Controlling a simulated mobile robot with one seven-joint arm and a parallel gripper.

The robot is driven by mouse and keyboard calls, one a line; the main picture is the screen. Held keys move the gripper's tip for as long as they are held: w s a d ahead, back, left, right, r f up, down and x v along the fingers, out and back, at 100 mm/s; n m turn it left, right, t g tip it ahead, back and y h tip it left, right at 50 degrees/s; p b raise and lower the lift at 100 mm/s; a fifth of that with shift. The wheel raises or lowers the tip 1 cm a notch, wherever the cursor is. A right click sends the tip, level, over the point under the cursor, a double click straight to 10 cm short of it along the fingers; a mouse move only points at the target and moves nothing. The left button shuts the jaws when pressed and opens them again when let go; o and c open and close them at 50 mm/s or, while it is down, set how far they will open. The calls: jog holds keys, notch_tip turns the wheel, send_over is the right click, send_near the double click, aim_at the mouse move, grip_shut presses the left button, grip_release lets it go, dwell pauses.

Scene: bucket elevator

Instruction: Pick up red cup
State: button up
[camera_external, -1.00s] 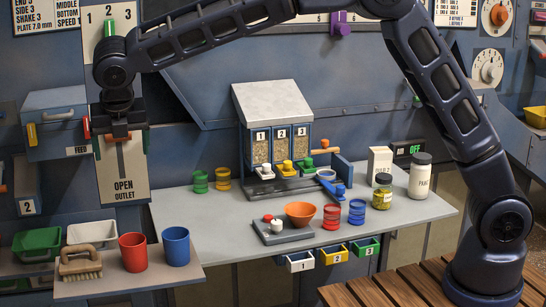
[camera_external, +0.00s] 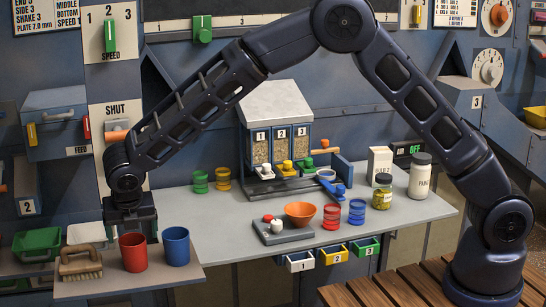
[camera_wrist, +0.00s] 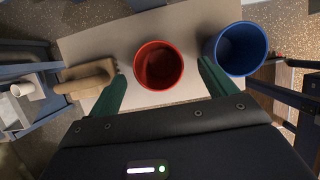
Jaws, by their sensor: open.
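The red cup (camera_external: 132,252) stands upright on the grey shelf at the lower left, and its open top shows in the wrist view (camera_wrist: 158,66). My gripper (camera_external: 131,229) is just above and behind the red cup in the external view. In the wrist view my gripper (camera_wrist: 161,84) is open, with one green finger to the left of the red cup and the other to its right. The fingers are apart from the cup's rim and hold nothing. How far the fingertips are above the cup is hard to tell.
A blue cup (camera_external: 176,247) stands close to the right of the red cup, near my right finger in the wrist view. A brush (camera_external: 80,263) lies to the left. Green (camera_external: 38,241) and white (camera_external: 88,234) bins stand behind. The shelf's front strip (camera_external: 120,287) is clear.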

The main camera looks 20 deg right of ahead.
aim_at(133, 244)
jog(key=shift+x, duration=2.8)
jog(key=shift+w+a, duration=0.1)
jog(key=c, duration=1)
jog(key=shift+c, duration=0.2)
jog(key=shift+r, duration=0.15)
